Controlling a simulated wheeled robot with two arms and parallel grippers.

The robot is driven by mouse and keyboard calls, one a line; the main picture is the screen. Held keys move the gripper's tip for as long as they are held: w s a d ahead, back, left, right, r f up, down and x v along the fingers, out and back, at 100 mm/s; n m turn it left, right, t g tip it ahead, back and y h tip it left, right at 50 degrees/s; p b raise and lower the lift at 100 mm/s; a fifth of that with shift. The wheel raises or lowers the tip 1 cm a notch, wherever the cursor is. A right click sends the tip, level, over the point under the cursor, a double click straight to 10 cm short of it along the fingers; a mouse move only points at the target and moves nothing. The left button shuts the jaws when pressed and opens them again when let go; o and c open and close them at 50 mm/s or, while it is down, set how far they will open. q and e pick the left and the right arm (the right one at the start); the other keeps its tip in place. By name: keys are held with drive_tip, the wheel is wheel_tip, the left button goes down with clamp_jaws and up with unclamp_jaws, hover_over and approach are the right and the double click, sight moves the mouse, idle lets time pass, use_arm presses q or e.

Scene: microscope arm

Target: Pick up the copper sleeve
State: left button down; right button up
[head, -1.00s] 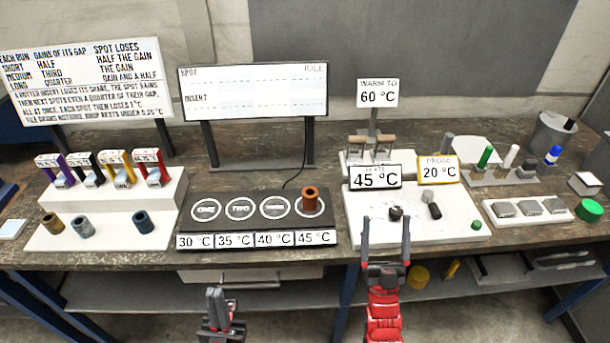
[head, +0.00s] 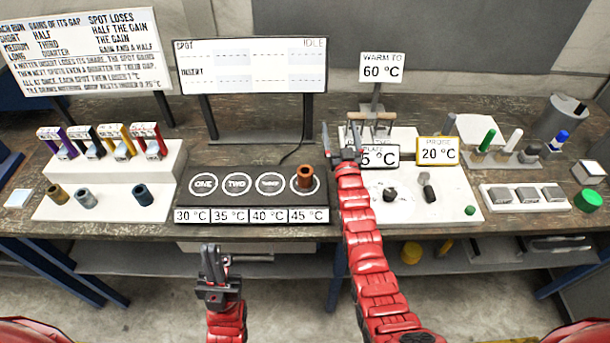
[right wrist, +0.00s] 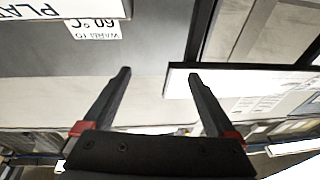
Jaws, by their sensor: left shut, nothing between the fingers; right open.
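The copper sleeve (head: 305,177) is an orange-brown hollow cylinder. It stands upright on the rightmost round spot of the black heating block (head: 254,197), above the 45 °C label. My right gripper (head: 341,130) is open, to the right of the sleeve and farther back in the head view, and not touching it. The right wrist view shows the right gripper's fingers (right wrist: 159,74) apart with nothing between them; the sleeve is not in that view. My left gripper (head: 211,252) is shut and empty, in front of the bench edge.
Other sleeves, brown (head: 57,196), grey (head: 86,197) and dark blue (head: 143,193), stand on the white rack at left. A display board (head: 250,68) stands behind the block.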

drive_tip(key=w+a+f+g, duration=0.2)
drive_tip(key=w+a+g, duration=0.35)
drive_tip(key=w, duration=0.25)
wheel_tip(320, 180, up, 11)
drive_tip(key=n+g+h, duration=0.2)
drive_tip(key=g, duration=1.3)
hover_over(305, 170)
wheel_tip(305, 170, down, 10)
drive_tip(key=b, duration=0.8)
drive_tip(key=shift+s+r, duration=0.1)
drive_tip(key=shift+f+p, duration=0.25)
drive_tip(key=shift+p, duration=0.15)
drive_tip(key=shift+f, duration=0.7)
drive_tip(key=shift+f+p, duration=0.4)
drive_tip(key=shift+p, duration=0.2)
wheel_tip(305, 170, down, 4)
drive_tip(key=shift+r+p, duration=0.1)
drive_tip(key=shift+p, duration=0.75)
drive_tip(key=shift+f, duration=0.4)
clamp_jaws()
